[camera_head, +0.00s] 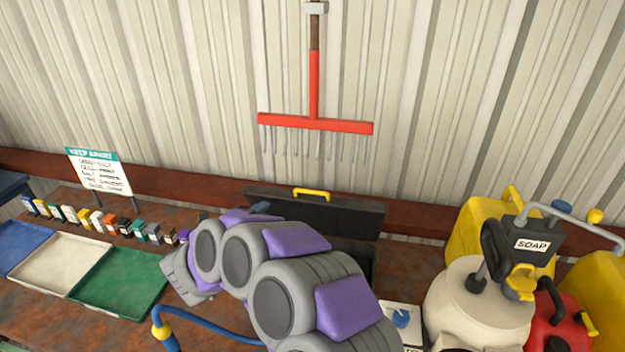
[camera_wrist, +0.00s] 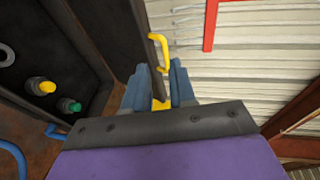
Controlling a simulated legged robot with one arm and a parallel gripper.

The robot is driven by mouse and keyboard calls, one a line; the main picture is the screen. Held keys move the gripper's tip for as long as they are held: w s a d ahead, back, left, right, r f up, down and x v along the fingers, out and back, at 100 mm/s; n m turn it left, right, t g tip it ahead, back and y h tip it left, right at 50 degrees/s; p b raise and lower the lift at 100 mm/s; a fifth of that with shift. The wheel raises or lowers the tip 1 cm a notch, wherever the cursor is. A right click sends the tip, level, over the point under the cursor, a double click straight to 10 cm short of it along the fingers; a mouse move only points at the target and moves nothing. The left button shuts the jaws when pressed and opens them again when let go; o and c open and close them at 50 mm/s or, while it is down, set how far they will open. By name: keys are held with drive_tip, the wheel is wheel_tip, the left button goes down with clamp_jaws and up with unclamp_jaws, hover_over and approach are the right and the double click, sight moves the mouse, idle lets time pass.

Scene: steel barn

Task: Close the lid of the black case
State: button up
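The black case stands open on the bench, with its lid (camera_head: 345,213) raised at the back against the wall side. A yellow handle (camera_head: 312,194) sits on the lid's top edge, and it also shows in the wrist view (camera_wrist: 161,52). My arm hides most of the case body in the head view. In the wrist view, the case interior (camera_wrist: 85,75) lies at left with a yellow knob and a green knob. My gripper (camera_wrist: 160,82) is open, its blue fingers apart near the lid's edge. Whether they touch the lid I cannot tell.
Coloured trays (camera_head: 120,282) and a row of small boxes (camera_head: 97,221) lie left. A sign (camera_head: 99,171) stands behind them. A soap container (camera_head: 480,300) and yellow jugs (camera_head: 595,290) crowd the right. A red rake (camera_head: 315,124) hangs above the lid.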

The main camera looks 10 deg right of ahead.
sight(310, 192)
drive_tip(key=w+d+f, duration=0.1)
drive_tip(key=w+d, duration=0.2)
drive_tip(key=d, duration=0.2)
drive_tip(key=w+d+f+m+h+p, duration=0.1)
drive_tip(key=w+d, duration=0.3)
drive_tip(key=d, duration=0.1)
drive_tip(key=w+d+f+g+h+p, duration=0.1)
drive_tip(key=w+d, duration=0.2)
drive_tip(key=d, duration=0.2)
drive_tip(key=shift+w+d+f+m, duration=0.1)
drive_tip(key=shift+w+f+m, duration=0.05)
drive_tip(key=shift+w+m, duration=0.2)
drive_tip(key=shift+a, duration=0.25)
drive_tip(key=shift+c, duration=1.3)
clamp_jaws()
drive_tip(key=shift+d, duration=0.1)
